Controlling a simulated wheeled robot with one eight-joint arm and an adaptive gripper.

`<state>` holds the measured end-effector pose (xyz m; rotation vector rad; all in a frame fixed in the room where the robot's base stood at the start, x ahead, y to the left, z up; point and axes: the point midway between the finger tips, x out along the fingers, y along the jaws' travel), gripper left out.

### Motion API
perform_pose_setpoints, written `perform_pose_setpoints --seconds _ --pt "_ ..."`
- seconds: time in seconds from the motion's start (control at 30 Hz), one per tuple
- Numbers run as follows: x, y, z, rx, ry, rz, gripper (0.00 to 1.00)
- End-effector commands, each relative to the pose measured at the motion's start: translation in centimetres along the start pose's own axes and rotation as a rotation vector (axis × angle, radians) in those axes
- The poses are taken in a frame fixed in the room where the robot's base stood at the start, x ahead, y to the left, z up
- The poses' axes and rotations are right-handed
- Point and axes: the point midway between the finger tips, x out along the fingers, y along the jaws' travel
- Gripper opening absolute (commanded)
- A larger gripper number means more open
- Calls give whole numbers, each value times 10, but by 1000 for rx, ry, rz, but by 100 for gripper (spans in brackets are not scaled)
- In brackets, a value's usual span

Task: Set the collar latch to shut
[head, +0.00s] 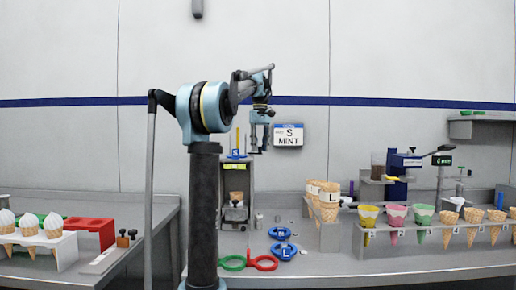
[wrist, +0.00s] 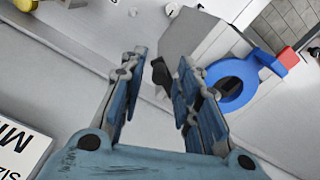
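My gripper (head: 259,147) hangs from my arm in front of the back wall in the head view. The right finger partly overlaps the collar in that view. I cannot tell which part is the latch or how it is set. In the head view a blue piece marked S (head: 236,156) tops a grey stand (head: 236,205).
A sign reading "S MINT" (head: 288,135) is on the wall just right of my gripper. Blue rings (head: 283,252), a red ring (head: 264,263) and a green ring (head: 233,263) lie on the counter. Cone racks (head: 440,232) stand right; a white cone rack (head: 52,243) stands left.

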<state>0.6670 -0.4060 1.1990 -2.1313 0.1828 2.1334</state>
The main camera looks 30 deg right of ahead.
Motion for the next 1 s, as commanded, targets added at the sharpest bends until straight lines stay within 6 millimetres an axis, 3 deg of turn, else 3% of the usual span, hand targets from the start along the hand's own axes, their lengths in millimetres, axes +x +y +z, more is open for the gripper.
perform_pose_setpoints --seconds 0.03,0.1,0.57,1.0 --pt "0 0 0 0 0 0 13" --pt "0 0 0 0 0 0 0" --pt "0 -2 1 45 0 0 0" --pt "0 -19 8 371 0 -1 0"
